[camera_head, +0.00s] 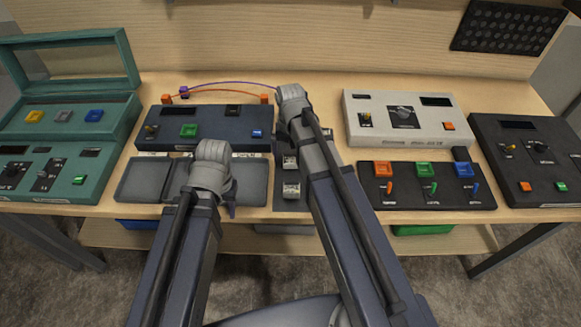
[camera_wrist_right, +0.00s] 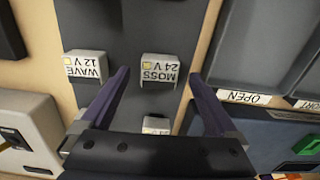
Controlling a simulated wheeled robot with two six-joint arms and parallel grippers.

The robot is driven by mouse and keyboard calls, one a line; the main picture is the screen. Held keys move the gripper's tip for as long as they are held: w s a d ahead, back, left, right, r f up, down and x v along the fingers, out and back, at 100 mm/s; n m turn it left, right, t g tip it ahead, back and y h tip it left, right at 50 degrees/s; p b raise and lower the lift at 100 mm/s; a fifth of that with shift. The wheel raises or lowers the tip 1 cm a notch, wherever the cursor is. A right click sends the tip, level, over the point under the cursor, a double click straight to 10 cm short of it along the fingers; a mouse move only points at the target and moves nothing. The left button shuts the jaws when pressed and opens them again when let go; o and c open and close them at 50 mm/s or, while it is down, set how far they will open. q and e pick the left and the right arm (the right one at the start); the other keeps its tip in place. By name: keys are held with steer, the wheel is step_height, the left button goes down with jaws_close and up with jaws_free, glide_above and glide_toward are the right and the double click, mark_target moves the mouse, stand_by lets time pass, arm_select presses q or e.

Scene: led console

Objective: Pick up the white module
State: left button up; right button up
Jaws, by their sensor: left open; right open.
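Several small white modules with printed labels sit on a dark rack (camera_wrist_right: 115,25). In the right wrist view one reads MOSS 24 V (camera_wrist_right: 160,69), one reads WAVE 12 V (camera_wrist_right: 86,65), and another (camera_wrist_right: 155,124) is partly hidden by my gripper. In the head view two white modules (camera_head: 290,162) (camera_head: 292,190) show beside my right arm, which covers part of the rack. My right gripper (camera_wrist_right: 158,80) is open, its fingertips on either side of the MOSS module in the picture; contact cannot be told. My left gripper (camera_head: 231,210) is open over the grey tray.
The grey two-part tray (camera_head: 140,182) lies left of the rack. Behind it is a dark blue console (camera_head: 215,117) with cables. A white console (camera_head: 425,128), a dark switch panel (camera_head: 455,198) and a black console (camera_head: 540,150) stand right. A teal case (camera_head: 50,165) stands left.

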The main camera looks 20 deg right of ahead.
mark_target(290, 158)
arm_select(q)
step_height(290, 158, down, 3)
steer(key=shift+r+b, duration=0.1)
steer(key=shift+b, duration=0.75)
arm_select(e)
step_height(290, 158, down, 3)
steer(key=shift+r, duration=0.15)
arm_select(q)
steer(key=shift+r, duration=0.1)
arm_select(e)
steer(key=shift+r, duration=0.1)
steer(key=c, duration=1.5)
arm_select(q)
steer(key=shift+r, duration=0.1)
arm_select(e)
steer(key=shift+r, duration=0.1)
